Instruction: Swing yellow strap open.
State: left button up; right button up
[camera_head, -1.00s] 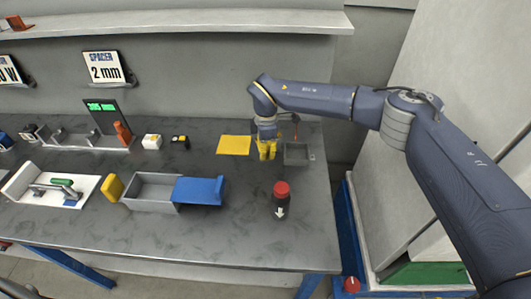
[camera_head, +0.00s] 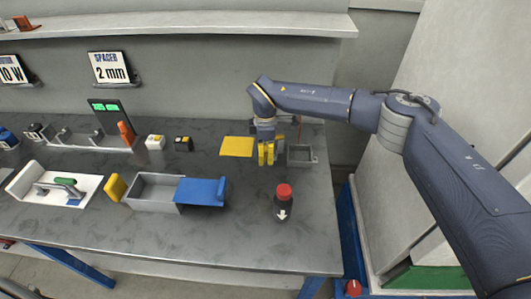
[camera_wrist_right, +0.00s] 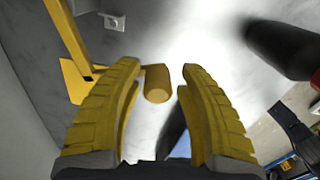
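The yellow strap (camera_head: 237,146) appears in the head view as a flat yellow piece at the back right of the bench. My right gripper (camera_head: 267,153) points down just right of it. In the right wrist view, yellow parts (camera_wrist_right: 72,40) stand at the upper left. A yellow cylindrical peg (camera_wrist_right: 157,84) shows between the tips of my right gripper (camera_wrist_right: 157,80), with gaps on both sides. The fingers are open and hold nothing. The fingers hide part of the yellow parts, and how the peg joins them is unclear. My left gripper is out of view.
A small grey tray (camera_head: 300,154) sits close right of the gripper. A grey box (camera_head: 155,189) with a blue lid (camera_head: 200,191) is to the left. Bare bench lies between them.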

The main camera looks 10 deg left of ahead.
jog(key=shift+o, duration=0.7)
jog(key=shift+w+d, duration=0.1)
jog(key=shift+r, duration=0.1)
jog(key=shift+r, duration=0.2)
notch_tip(320, 180, up, 12)
jog(key=shift+f, duration=0.25)
